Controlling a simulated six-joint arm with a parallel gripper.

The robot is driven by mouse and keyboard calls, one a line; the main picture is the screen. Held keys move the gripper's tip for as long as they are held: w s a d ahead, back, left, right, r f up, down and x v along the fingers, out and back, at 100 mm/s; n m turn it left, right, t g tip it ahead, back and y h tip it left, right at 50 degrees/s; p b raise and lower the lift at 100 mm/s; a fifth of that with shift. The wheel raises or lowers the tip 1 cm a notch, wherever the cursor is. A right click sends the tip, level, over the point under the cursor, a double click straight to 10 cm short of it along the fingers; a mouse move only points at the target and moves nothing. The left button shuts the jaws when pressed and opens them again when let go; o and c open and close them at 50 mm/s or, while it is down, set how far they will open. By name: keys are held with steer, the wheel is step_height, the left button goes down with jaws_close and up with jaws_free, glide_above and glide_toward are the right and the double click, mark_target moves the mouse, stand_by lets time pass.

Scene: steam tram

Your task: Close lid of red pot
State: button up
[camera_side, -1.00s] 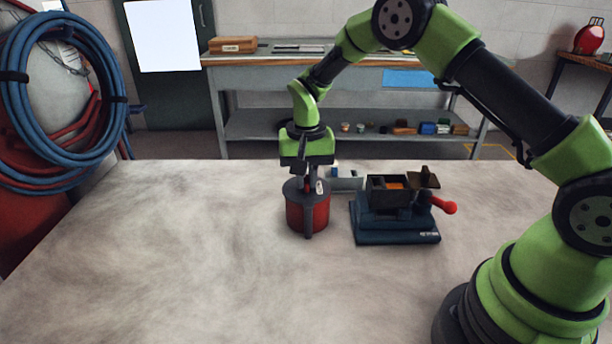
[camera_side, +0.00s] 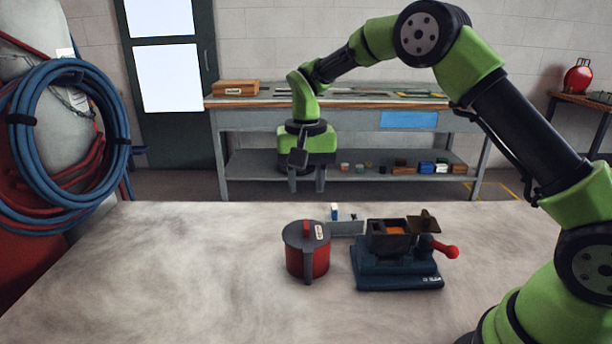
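The red pot (camera_side: 318,262) stands upright on the table, left of a dark blue machine. Its dark grey lid (camera_side: 294,236) lies over the top and looks flat, with a red grip (camera_side: 306,229) on it. A dark vertical strip, perhaps a handle, runs down the pot's front, and a small white label shows near the rim. I cannot tell whether the lid is fully seated. My gripper (camera_side: 306,188) points down above the pot, clear of it. Its two fingers are apart with nothing between them.
The dark blue machine (camera_side: 398,276) with a red knob (camera_side: 452,252) stands close to the pot's right. A small grey bin (camera_side: 347,229) is behind them. The table (camera_side: 180,270) is clear to the left and front. A workbench (camera_side: 350,104) stands behind.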

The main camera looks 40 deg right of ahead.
mark_target(306, 231)
steer(key=shift+r, duration=0.55)
steer(key=shift+a+f, duration=0.15)
steer(key=shift+a, duration=0.25)
steer(key=c, duration=0.5)
steer(key=a+n+t+h, duration=0.1)
steer(key=a+h, duration=0.1)
steer(key=a, duration=0.2)
steer(key=a+n+t+h, duration=0.1)
steer(key=a+h, duration=0.1)
steer(key=a, duration=0.3)
steer(key=a+f+n+h, duration=0.1)
steer(key=a+n, duration=0.1)
steer(key=a, duration=0.3)
steer(key=shift+s+f+t+h, duration=0.1)
steer(key=shift+t+h, duration=0.3)
jaws_close()
steer(key=s+d+r+x, duration=0.1)
steer(key=d+x, duration=0.1)
steer(key=x, duration=1)
steer(key=shift+d, duration=0.25)
